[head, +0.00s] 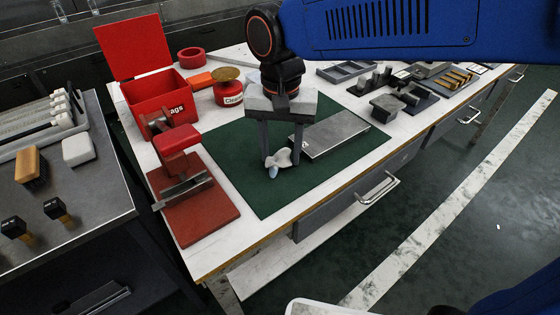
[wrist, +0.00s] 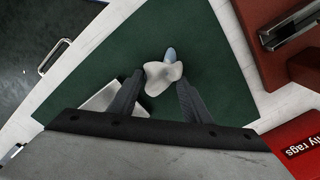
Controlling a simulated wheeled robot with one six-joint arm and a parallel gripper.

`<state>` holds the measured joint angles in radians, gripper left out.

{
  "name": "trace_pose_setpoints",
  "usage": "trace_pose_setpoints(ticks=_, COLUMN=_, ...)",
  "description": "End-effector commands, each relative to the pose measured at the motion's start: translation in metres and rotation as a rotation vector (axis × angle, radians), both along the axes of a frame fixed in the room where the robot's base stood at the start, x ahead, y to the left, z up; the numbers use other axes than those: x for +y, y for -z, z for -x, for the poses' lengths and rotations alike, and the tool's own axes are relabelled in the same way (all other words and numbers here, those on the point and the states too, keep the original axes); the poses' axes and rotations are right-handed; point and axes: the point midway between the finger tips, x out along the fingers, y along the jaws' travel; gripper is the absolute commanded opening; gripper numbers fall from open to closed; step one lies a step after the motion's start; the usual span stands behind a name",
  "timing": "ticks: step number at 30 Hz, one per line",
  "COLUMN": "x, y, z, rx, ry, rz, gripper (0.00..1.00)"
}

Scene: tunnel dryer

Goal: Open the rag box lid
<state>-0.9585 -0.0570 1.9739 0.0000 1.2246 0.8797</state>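The red rag box (head: 165,98) stands at the back left of the bench, with "ags" readable on its front. Its red lid (head: 132,46) is up, standing tilted back from the rear edge, and the box mouth is open. Part of the box with the words "ly tags" or "ly rags" shows in the wrist view (wrist: 300,147). My gripper (head: 281,160) is well in front and to the right of the box, pointing down over the green mat (head: 238,150). Its fingers are apart on either side of a crumpled white rag (wrist: 162,80) with a blue-grey tip. Firm contact is unclear.
A red-brown base with a clamp-like fixture (head: 195,205) stands in front of the box. A red can (head: 229,95) and a red tape ring (head: 191,58) are beside it. A grey metal block (head: 335,135) lies on the mat near my gripper. Several tools fill the back right.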

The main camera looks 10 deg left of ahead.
Motion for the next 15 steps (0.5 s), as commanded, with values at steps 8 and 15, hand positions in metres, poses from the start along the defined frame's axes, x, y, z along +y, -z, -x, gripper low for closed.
trace_pose_setpoints(ticks=8, x=0.0, y=-0.001, z=0.0, rx=0.0, ry=0.0, rz=0.0, gripper=0.19)
trace_pose_setpoints(ticks=15, x=0.0, y=-0.028, z=0.0, rx=-0.002, ry=0.0, rz=-0.002, gripper=0.19)
